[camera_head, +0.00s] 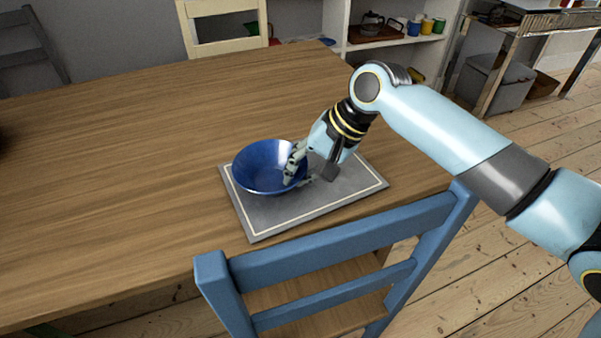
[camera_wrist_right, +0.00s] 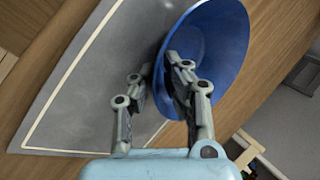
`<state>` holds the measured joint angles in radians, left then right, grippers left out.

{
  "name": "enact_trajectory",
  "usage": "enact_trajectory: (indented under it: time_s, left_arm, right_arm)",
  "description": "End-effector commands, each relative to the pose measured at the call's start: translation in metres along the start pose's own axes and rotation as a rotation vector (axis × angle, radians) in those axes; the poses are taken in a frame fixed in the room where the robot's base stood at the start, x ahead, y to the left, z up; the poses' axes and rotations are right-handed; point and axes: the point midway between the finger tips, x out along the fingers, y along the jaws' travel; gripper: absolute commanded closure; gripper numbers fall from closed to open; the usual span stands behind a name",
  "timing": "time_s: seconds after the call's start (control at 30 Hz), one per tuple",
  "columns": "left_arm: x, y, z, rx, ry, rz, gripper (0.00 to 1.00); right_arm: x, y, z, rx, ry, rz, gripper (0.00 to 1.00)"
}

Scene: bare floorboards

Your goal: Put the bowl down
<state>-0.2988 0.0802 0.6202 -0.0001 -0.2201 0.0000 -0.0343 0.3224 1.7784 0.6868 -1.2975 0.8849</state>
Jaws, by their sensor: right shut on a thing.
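A blue bowl (camera_head: 262,170) is upright over the left part of a grey placemat with a pale border line (camera_head: 285,213) on the wooden table. I cannot tell whether its base touches the mat. My right gripper (camera_head: 298,168) is shut on the bowl's right rim, one finger inside and one outside. In the right wrist view the fingers (camera_wrist_right: 160,85) pinch the wall of the bowl (camera_wrist_right: 222,45), with the placemat (camera_wrist_right: 85,95) beside it. My left gripper is not in view.
A blue chair (camera_head: 335,245) stands at the table's near edge, its back close to the mat. A cream chair (camera_head: 228,47) stands at the far side, before a white shelf (camera_head: 395,42) with crockery.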

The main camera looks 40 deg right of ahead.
Motion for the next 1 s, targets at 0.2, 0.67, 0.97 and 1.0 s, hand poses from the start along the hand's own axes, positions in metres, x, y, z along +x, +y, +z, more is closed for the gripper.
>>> enact_trajectory:
  time_s: [0.2,0.67,0.97,1.0]
  left_arm:
    - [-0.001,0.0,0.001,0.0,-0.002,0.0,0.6]
    - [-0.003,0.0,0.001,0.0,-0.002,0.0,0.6]
    - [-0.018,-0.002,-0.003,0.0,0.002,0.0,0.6]
    - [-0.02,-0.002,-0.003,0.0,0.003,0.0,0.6]
  right_arm:
    - [0.0,0.001,0.0,0.001,0.0,0.004,0.81]
    - [-0.009,0.001,-0.001,-0.001,0.002,0.004,0.68]
    - [-0.073,0.001,-0.001,-0.005,0.003,0.006,0.68]
    - [-0.082,0.0,-0.001,-0.005,0.004,0.007,0.68]
